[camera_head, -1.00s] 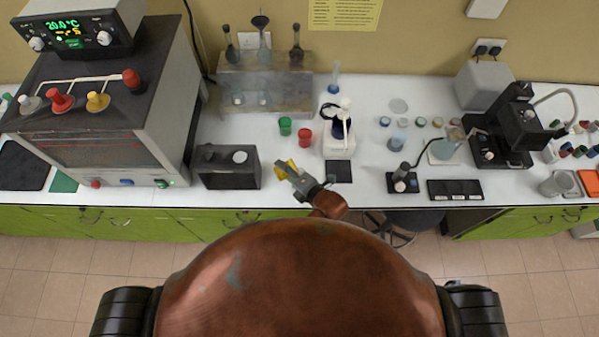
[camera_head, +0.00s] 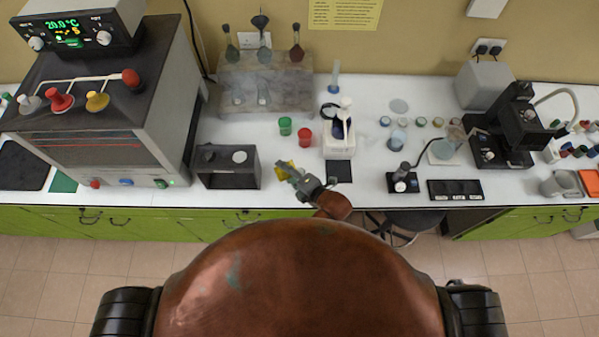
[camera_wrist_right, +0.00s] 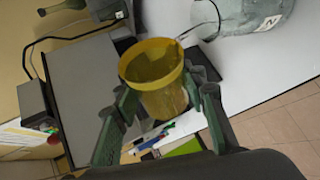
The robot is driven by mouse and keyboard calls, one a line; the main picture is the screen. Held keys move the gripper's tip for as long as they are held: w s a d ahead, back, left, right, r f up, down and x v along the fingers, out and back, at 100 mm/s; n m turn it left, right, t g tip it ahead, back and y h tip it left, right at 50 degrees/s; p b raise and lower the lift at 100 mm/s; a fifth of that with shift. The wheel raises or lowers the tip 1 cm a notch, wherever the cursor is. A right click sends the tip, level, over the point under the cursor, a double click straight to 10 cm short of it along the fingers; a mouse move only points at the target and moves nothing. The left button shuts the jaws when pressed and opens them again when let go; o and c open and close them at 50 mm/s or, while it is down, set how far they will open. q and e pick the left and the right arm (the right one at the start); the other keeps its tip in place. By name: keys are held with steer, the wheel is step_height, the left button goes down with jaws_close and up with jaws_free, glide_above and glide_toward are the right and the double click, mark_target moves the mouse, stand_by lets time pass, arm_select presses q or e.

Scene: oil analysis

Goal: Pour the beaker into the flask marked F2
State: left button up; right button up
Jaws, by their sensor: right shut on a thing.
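My right gripper (camera_head: 300,178) is shut on a yellow beaker (camera_head: 285,170) near the front edge of the bench. In the right wrist view the beaker (camera_wrist_right: 157,78) sits between the two green fingers, its open rim showing; I cannot tell its level of liquid. Large clear glassware (camera_wrist_right: 240,15) with a white label is cut off at the top right of that view, beyond the beaker; the label is only partly readable. At the back, flasks (camera_head: 231,50) and (camera_head: 297,52) stand on a rack; their marks are too small to read, so I cannot tell which is F2. My left gripper is not in view.
A dark box (camera_head: 228,178) stands left of the gripper. Green (camera_head: 285,126) and red (camera_head: 305,137) cups and a white device (camera_head: 340,140) stand behind it. A large oven-like instrument (camera_head: 100,110) fills the left. A microscope (camera_head: 505,130) stands at the right.

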steer(key=shift+w+d+r+m+y, duration=0.1)
steer(key=shift+d+r+m+y, duration=0.1)
steer(key=shift+r+m+y, duration=0.25)
stand_by(0.7)
steer(key=shift+f+m, duration=0.25)
steer(key=shift+f, duration=0.05)
steer(key=shift+a+r+p, duration=0.15)
steer(key=shift+r+p, duration=0.25)
steer(key=shift+r, duration=0.1)
steer(key=shift+a+f+n+h+b, duration=0.1)
steer(key=shift+f+n+h+b, duration=0.25)
steer(key=shift+f+n+h, duration=0.2)
steer(key=shift+r+n, duration=0.25)
steer(key=shift+r, duration=0.05)
steer(key=shift+a+h, duration=0.1)
steer(key=shift+h, duration=0.2)
